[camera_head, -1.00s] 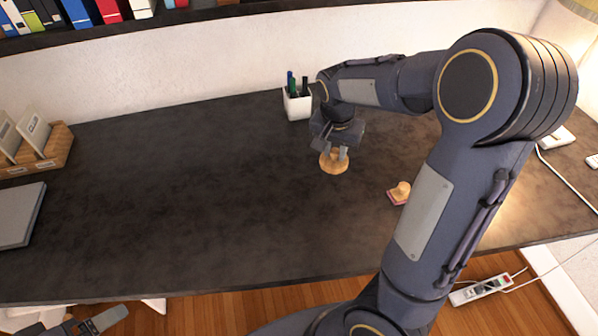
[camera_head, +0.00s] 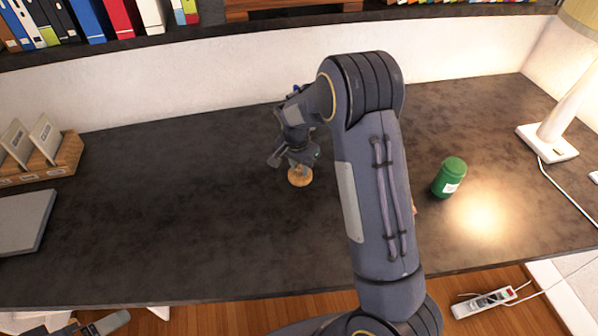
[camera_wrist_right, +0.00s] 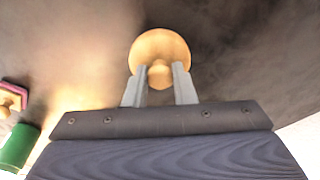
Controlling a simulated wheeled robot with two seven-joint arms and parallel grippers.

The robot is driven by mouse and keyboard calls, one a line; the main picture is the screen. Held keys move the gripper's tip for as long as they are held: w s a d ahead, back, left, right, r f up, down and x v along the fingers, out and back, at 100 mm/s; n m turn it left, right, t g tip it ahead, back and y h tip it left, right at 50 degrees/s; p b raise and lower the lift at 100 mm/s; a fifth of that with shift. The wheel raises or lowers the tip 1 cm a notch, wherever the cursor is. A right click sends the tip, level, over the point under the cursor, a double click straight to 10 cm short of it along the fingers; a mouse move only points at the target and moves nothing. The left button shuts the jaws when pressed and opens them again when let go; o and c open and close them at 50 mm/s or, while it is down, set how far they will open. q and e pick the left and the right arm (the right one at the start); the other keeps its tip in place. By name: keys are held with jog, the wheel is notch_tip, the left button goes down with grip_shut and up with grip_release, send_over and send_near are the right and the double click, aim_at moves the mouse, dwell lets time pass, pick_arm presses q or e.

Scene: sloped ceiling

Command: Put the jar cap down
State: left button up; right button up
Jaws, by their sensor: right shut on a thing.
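The jar cap (camera_head: 300,178) is a round, light wooden disc with a knob. My right gripper (camera_head: 297,163) is shut on its knob, over the middle of the dark desk. The right wrist view shows the cap (camera_wrist_right: 160,50) with its knob between the two grey fingertips (camera_wrist_right: 159,78). I cannot tell whether the cap touches the desk. My left gripper (camera_head: 98,324) shows only partly at the bottom left edge, below the desk front; its jaws are unclear.
A green jar (camera_head: 449,178) stands right of my right arm. A small pink-based wooden object (camera_wrist_right: 12,95) shows in the right wrist view. A lamp (camera_head: 560,130) is at the right, a wooden organizer (camera_head: 62,160) and grey laptop-like slab (camera_head: 25,220) at the left. The left-centre desk is clear.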

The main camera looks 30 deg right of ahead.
aim_at(298, 168)
notch_tip(298, 168, down, 3)
jog(key=shift+w+f, duration=0.1)
jog(key=shift+f, duration=0.1)
jog(key=shift+f+b, duration=0.35)
jog(key=shift+f, duration=0.15)
jog(key=o, duration=1)
jog(key=shift+c, duration=0.2)
jog(key=shift+r, duration=0.15)
